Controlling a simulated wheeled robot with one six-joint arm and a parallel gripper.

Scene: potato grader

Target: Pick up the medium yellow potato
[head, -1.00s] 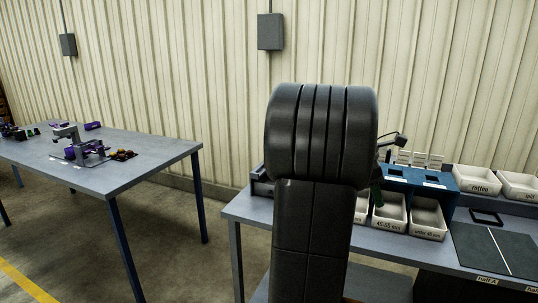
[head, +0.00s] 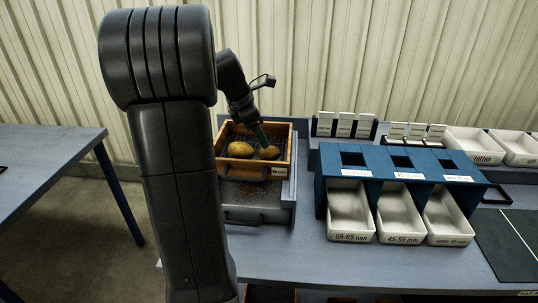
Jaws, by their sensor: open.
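Brown-yellow potatoes lie in a shallow wooden tray (head: 291,145) with a dark mesh floor. One larger potato (head: 241,150) is at the tray's left front. A smaller potato (head: 269,153) is at the right front. Which of them is the medium yellow potato I cannot tell for sure. My gripper (head: 264,143) points down over the tray, just above and behind the smaller potato. It is open, and its fingers are small and partly unclear here. I cannot tell whether it touches the potato.
The tray sits on a grey drawer unit (head: 255,203). To its right is a blue sizing stand (head: 330,198) with white bins, including one marked 55-65 mm (head: 350,213). White cards (head: 344,125) stand behind. The bench front (head: 300,262) is clear.

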